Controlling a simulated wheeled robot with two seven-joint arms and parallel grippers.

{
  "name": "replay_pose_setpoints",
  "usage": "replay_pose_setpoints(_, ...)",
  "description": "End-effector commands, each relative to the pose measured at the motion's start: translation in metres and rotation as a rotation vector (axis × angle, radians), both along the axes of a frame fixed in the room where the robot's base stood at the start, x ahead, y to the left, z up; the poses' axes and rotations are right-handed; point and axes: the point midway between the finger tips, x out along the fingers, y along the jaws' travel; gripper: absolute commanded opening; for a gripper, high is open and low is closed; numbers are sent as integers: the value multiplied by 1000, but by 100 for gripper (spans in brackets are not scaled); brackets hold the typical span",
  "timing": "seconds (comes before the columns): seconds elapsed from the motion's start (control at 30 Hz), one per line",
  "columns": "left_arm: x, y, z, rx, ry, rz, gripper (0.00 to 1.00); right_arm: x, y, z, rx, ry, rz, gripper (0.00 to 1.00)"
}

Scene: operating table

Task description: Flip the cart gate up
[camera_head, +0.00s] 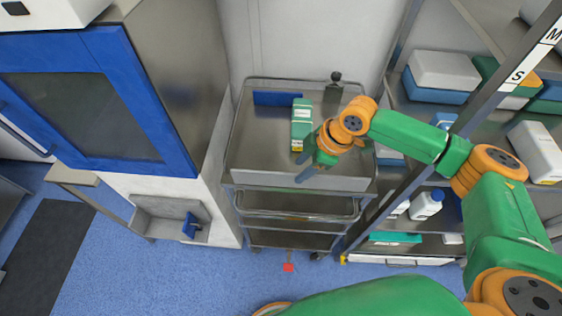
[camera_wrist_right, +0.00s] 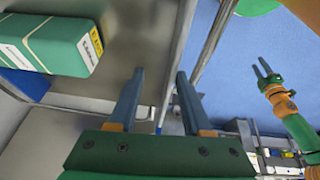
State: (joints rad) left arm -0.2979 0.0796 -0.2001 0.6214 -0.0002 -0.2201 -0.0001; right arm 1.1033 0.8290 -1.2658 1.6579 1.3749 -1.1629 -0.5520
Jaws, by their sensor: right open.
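The metal cart (camera_head: 262,150) stands in the middle of the head view. A tubular metal loop, apparently the cart gate (camera_head: 296,216), hangs low at its front, below the top tray's front edge. My right gripper (camera_head: 306,172) is over the front of the top tray, jaws apart and empty. In the right wrist view my right gripper (camera_wrist_right: 155,82) shows two separated fingers, with metal rails just beyond them; contact cannot be told. My left gripper (camera_wrist_right: 262,68) shows in the right wrist view over the blue floor, fingers apart, away from the cart.
A green box (camera_head: 302,120) and a blue item (camera_head: 278,98) lie on the cart's top tray. A shelf rack (camera_head: 398,205) with bottles and boxes stands close on the right. A blue-framed cabinet (camera_head: 110,100) stands on the left. Blue floor (camera_head: 200,285) lies open in front.

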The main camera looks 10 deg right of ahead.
Motion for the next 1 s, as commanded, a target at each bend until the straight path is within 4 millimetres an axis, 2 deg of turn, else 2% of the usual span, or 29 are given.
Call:
replay_pose_setpoints(0.2,0,0,6,0,1,0,40,5,15,-38,1,-4,0,40)
replay_pose_setpoints(0.3,-2,0,6,0,4,0,40,9,17,-49,2,-4,-1,40)
replay_pose_setpoints(0.57,-2,0,6,0,5,0,40,13,14,-55,6,-2,-2,40)
replay_pose_setpoints(0.7,-2,0,6,0,4,0,40,12,15,-54,6,-3,-2,2)
replay_pose_setpoints(1.0,-2,0,2,0,3,0,40,12,17,-53,1,-4,-5,0)
